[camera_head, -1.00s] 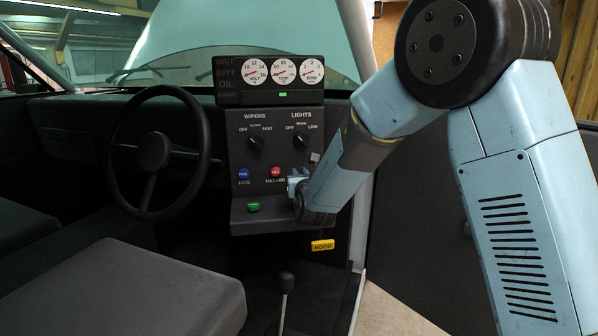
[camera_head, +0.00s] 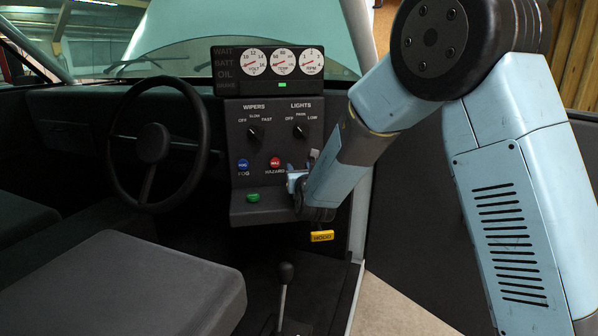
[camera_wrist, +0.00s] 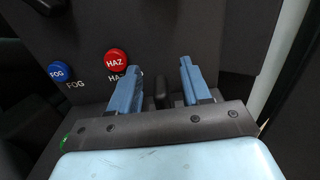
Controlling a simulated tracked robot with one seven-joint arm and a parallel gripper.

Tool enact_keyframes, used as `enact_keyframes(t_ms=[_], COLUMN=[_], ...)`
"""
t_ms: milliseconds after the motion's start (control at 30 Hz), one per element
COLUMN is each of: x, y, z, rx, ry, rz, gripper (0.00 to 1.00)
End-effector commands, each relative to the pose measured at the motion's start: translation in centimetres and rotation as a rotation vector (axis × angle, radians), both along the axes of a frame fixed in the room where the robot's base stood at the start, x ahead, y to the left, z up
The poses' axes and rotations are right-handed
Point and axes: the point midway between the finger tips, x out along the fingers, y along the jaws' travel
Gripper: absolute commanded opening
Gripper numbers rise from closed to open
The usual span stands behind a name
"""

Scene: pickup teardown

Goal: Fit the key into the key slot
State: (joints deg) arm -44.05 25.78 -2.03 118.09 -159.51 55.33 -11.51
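My gripper (camera_head: 302,170) is at the right side of the dark dash panel (camera_head: 241,178), just below and right of the red hazard button. In the wrist view my gripper (camera_wrist: 160,70) has its two blue fingers spread wide apart, pointing at the panel. A small dark upright piece (camera_wrist: 158,90) shows between the fingers, with gaps on both sides. I cannot tell whether it is the key or a part of the panel. I cannot clearly make out the key or the key slot; my wrist hides part of the panel.
The red hazard button (camera_head: 275,162) and blue fog button (camera_head: 242,165) are left of my gripper. A green button (camera_head: 253,198) sits on the ledge. A yellow hood handle (camera_head: 322,236) hangs below. The steering wheel (camera_head: 153,143) and gear lever (camera_head: 286,272) stand nearby.

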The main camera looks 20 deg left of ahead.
Motion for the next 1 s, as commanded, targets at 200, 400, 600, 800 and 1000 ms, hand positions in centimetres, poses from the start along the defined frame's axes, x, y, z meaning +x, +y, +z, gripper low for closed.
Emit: enact_keyframes(t_ms=[200,400,600,800,1000], x=[0.0,-1.0,-4.1,-7.7,-10.7], y=[0.0,-0.4,-1.9,-3.6,-5.0], z=[0.0,0.0,0.0,-0.1,0.0], rx=[0.000,0.000,0.001,-0.001,0.000], ry=[0.000,0.000,0.000,0.002,0.000], rz=[0.001,0.001,0.002,0.002,0.001], gripper=[0.49,0.49,0.49,0.49,0.49])
